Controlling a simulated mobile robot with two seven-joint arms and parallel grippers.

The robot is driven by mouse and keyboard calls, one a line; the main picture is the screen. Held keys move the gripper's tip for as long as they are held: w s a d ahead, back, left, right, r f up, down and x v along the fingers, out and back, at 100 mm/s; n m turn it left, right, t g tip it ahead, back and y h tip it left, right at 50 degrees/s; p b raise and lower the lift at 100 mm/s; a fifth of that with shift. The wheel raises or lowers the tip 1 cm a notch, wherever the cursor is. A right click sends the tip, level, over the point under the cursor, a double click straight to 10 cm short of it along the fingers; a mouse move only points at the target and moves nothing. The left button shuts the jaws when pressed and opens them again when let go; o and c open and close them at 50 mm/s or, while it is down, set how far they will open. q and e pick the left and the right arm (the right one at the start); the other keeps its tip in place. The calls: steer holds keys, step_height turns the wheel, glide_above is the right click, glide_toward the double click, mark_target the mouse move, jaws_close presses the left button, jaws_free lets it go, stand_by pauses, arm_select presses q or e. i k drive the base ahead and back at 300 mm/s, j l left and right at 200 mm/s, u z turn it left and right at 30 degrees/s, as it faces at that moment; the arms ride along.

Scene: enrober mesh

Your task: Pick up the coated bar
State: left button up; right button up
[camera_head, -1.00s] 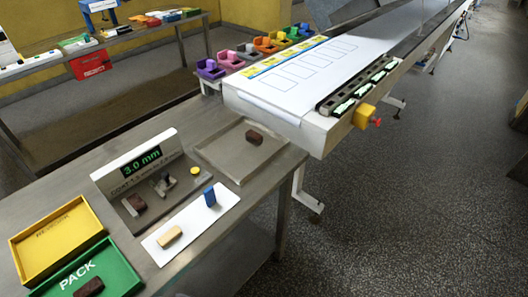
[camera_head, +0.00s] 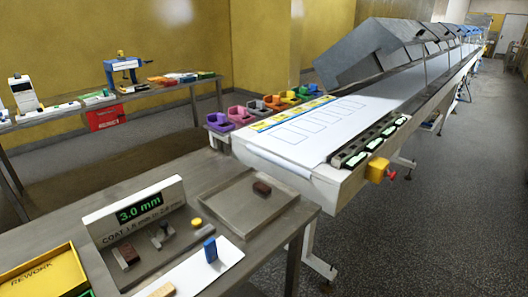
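A dark brown coated bar (camera_head: 262,188) lies in the shallow grey metal tray (camera_head: 231,219) on the near table, close to the tray's far side. A second dark brown bar (camera_head: 126,255) sits at the left of the gauge station, in front of the display (camera_head: 138,211) reading 3.0 mm. Which of them the task means I cannot tell. Neither of my grippers is in view.
On a white strip (camera_head: 230,258) stand a blue block (camera_head: 210,249) and a tan bar (camera_head: 163,290), cut by the bottom edge. The yellow REWORK tray (camera_head: 68,281) is at lower left. A white conveyor (camera_head: 348,117) runs behind, with coloured bins (camera_head: 241,115) beside it.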

mark_target(129, 253)
steer(key=k+u, duration=0.1)
steer(key=u, duration=1.05)
steer(key=i+l+u, duration=0.1)
steer(key=l+u, duration=0.2)
steer(key=l, duration=0.45)
steer(key=l+u, duration=0.25)
steer(key=l, duration=0.5)
